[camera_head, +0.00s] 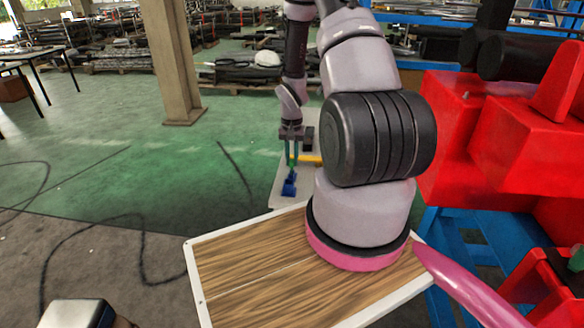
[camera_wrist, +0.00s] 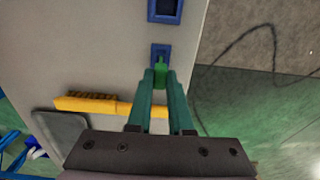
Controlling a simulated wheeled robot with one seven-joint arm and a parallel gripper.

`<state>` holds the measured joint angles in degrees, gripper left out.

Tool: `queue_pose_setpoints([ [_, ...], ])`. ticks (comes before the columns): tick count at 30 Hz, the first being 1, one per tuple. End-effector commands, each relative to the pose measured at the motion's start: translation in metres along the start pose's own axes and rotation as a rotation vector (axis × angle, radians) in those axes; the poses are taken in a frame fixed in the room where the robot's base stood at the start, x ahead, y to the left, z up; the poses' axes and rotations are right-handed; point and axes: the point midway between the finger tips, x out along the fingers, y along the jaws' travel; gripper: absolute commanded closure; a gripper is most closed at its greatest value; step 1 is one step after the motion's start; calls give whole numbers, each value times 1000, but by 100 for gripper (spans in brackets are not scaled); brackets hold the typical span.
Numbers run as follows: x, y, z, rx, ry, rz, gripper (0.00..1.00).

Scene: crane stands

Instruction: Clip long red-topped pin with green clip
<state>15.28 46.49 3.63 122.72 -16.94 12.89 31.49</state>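My gripper (camera_head: 291,163) points down over a pale narrow table, with its two teal fingers around a small green piece, which looks like the green clip (camera_wrist: 160,74). In the wrist view the fingertips (camera_wrist: 161,80) lie on either side of this piece with little or no gap. I cannot tell whether they press on it. A small blue block (camera_wrist: 160,50) is just beyond the green piece, and a larger blue holder (camera_wrist: 164,10) is at the top edge. I cannot make out a long red-topped pin in either view.
A yellow-orange bar-like object (camera_wrist: 105,104) lies on the pale table (camera_wrist: 100,50), left of the fingers. A dark grey flat piece (camera_wrist: 62,135) is beside it. The table edge and green floor are to the right. Large red machinery (camera_head: 500,130) stands at the right.

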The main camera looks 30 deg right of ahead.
Motion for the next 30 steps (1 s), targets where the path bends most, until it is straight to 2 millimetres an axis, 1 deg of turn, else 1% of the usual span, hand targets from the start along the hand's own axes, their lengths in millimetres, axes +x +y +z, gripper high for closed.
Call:
queue_pose_setpoints([
  [5,-4,0,0,1,1,0,100],
  [30,-46,0,0,0,1,0,100],
])
